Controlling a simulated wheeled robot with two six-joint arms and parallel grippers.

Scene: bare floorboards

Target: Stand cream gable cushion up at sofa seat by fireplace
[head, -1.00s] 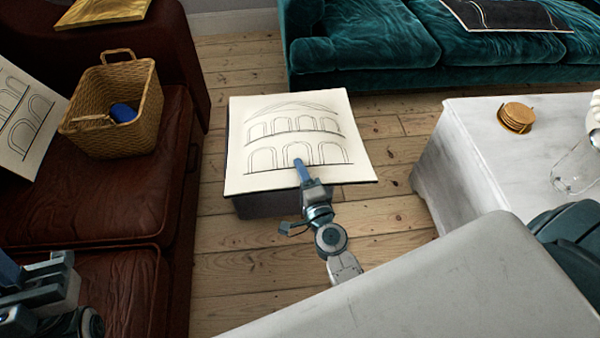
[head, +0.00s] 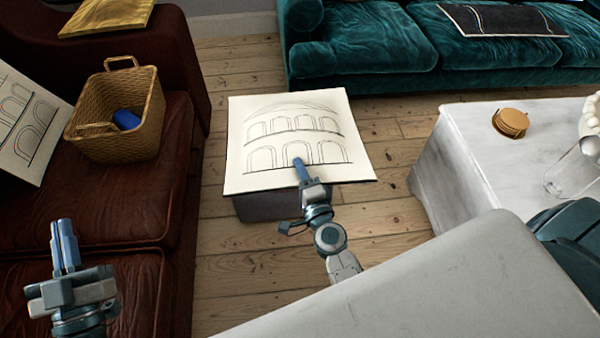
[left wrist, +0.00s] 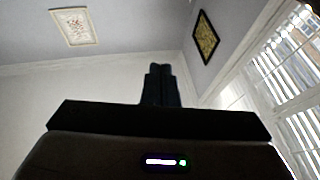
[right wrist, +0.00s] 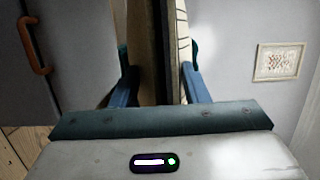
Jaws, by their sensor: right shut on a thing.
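A cream cushion (head: 298,125) with a line drawing of tiered arches under a low peaked or domed top is in the middle of the head view. My right gripper (head: 301,170) is shut on its near edge. In the right wrist view the cushion's edge (right wrist: 162,45) stands between the two blue fingers. My left gripper (head: 64,240) points up over the near part of the brown leather sofa (head: 95,205); its fingers are together and empty. A similar cream arch-printed cushion (head: 35,125) leans on that sofa at the left. The fireplace is not identifiable.
A dark low block (head: 265,207) is under the held cushion; contact is unclear. A wicker basket (head: 118,115) with a blue item stands on the leather sofa. A teal sofa (head: 370,50) is at the back, a marble-topped table (head: 465,140) at right. Bare floorboards lie between.

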